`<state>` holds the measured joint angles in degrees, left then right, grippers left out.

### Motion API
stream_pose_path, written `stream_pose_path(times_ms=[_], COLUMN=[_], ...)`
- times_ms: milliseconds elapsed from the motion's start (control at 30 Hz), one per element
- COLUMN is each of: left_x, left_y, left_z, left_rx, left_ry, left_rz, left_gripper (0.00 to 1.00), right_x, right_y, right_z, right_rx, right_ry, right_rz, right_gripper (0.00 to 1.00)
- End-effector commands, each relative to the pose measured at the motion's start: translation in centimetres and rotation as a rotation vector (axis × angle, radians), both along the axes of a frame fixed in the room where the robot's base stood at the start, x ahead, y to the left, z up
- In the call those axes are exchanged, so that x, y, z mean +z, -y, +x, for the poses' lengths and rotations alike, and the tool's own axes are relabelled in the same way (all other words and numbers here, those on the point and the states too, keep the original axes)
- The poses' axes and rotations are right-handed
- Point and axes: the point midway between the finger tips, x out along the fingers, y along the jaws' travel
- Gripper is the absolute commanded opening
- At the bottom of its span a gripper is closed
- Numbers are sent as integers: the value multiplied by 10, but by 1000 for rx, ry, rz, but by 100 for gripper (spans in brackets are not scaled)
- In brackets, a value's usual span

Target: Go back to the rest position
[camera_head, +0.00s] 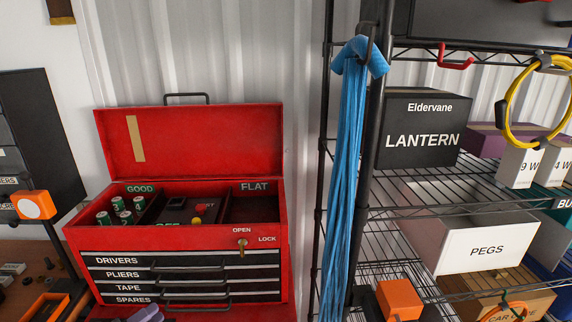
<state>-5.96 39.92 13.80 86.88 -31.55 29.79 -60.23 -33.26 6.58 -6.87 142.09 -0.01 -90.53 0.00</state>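My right gripper's fingers do not show. An orange block with black parts (398,299) rises at the bottom edge in front of the wire rack; I cannot tell whether it belongs to my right arm. I see nothing held.
A red toolbox (72,241) stands with its lid up; green batteries (119,204) and a dark device (185,211) lie inside. The wire rack (440,209) holds a LANTERN box (421,165) and a PEGS box (486,250). Blue straps (347,180) hang from its post.

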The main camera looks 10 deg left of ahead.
Motion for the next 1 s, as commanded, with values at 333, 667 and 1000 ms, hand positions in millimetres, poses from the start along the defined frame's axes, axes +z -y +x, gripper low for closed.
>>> stream_pose_path(times_ms=[333,667,1000], left_x=[-97,-115,-97], left_y=[152,240,240], left_z=[-75,-135,-208], left_rx=[-18,336,829], left_ry=[-232,-775,-1248], left_rz=[-191,-517,-885], left_gripper=[37,37,37], right_x=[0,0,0], right_y=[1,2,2], right_z=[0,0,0], right_rx=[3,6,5], right_ry=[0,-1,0], right_rz=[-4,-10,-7], right_gripper=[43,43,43])
